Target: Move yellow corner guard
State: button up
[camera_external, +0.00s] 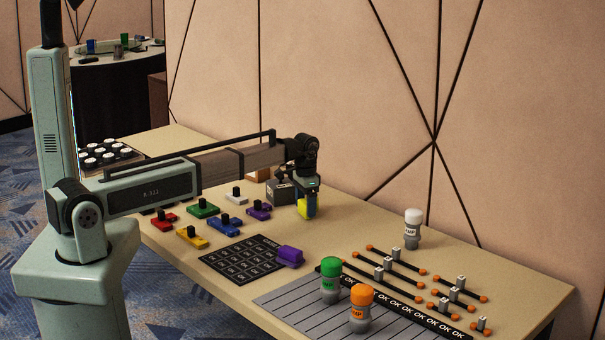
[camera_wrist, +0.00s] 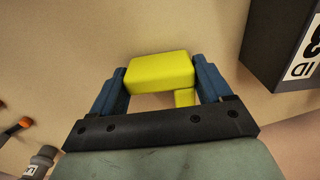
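The yellow corner guard (camera_wrist: 160,74) is a smooth yellow block with a smaller step at its lower right in the wrist view. It sits between the two blue fingers of my gripper (camera_wrist: 160,85), which close on its sides. In the external view the yellow guard (camera_external: 309,207) shows at the end of my arm, in my gripper (camera_external: 306,203), low over the far part of the table. I cannot tell whether it touches the table. A yellow piece with a black knob (camera_external: 192,237) lies on the table near my base.
A dark labelled box (camera_wrist: 286,45) stands close to the right of my gripper. Several coloured knobbed pieces (camera_external: 225,226) lie nearby. Capped bottles (camera_external: 330,290) and orange-ended rods (camera_external: 396,285) stand or lie toward the right.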

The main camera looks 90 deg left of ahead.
jog(key=o, duration=0.4)
jog(key=shift+r, duration=0.1)
notch_tip(320, 180, up, 14)
dwell(0.6)
jog(key=shift+f, duration=0.2)
